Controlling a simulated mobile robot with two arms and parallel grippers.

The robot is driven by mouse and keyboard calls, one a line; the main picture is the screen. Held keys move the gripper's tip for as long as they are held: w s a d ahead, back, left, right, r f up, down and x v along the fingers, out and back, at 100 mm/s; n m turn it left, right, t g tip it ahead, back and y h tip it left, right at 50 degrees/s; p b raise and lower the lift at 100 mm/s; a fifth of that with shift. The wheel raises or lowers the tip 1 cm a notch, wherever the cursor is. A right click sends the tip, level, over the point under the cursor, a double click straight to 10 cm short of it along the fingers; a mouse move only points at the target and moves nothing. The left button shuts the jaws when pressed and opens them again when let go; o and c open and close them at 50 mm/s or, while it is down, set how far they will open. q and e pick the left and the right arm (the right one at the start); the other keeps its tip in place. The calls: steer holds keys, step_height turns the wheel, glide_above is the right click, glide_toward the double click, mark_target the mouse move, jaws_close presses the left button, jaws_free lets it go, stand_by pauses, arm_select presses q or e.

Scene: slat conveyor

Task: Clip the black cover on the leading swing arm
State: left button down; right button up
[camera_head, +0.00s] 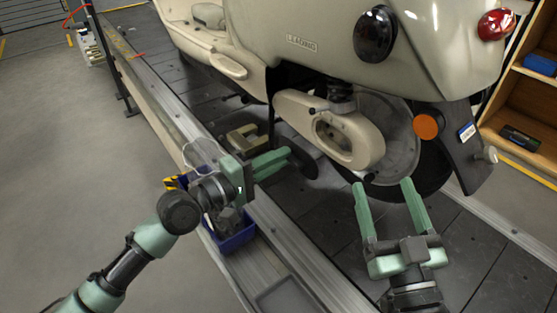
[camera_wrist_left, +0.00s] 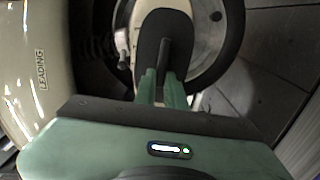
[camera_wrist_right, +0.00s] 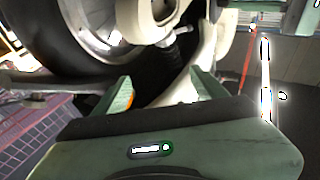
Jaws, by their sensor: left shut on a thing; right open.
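The black cover (camera_wrist_left: 150,38) is a dark oval plate with a raised grip. My left gripper (camera_wrist_left: 164,82) is shut on that grip. In the head view the cover (camera_head: 306,168) shows as a dark edge beyond the left fingers (camera_head: 288,157), at the lower left of the cream swing arm (camera_head: 363,148). The swing arm has an oval opening, which is uncovered in the head view. The cover looks apart from it. The scooter body carries a LEADING label (camera_head: 301,43). My right gripper (camera_head: 383,184) is open and empty, below the wheel in the picture.
The scooter stands over the dark slat conveyor (camera_head: 320,228), which has a metal side rail (camera_head: 300,262). A blue bin (camera_head: 233,240) sits beside the rail under my left arm. A wooden shelf (camera_head: 530,95) stands at the right.

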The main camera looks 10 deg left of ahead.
arm_select(q)
steer(key=x, duration=0.3)
steer(key=shift+w+d, duration=0.2)
steer(key=shift+b+x, duration=0.35)
steer(key=shift+x, duration=1.85)
arm_select(e)
steer(key=shift+s+r+t+y, duration=0.25)
steer(key=shift+r+t, duration=0.15)
steer(key=shift+r, duration=0.35)
steer(key=shift+s+r+t+y, duration=0.25)
steer(key=shift+r+t, duration=0.15)
steer(key=shift+r, duration=0.3)
arm_select(q)
steer(key=shift+w+d, duration=0.2)
arm_select(e)
steer(key=shift+a, duration=0.1)
arm_select(q)
steer(key=shift+x, duration=0.95)
arm_select(e)
steer(key=shift+w+f+h, duration=0.15)
steer(key=shift+f+h, duration=0.1)
steer(key=shift+h, duration=0.05)
arm_select(q)
steer(key=shift+w+d, duration=0.1)
arm_select(e)
steer(key=shift+f+g, duration=0.25)
steer(key=shift+g, duration=0.05)
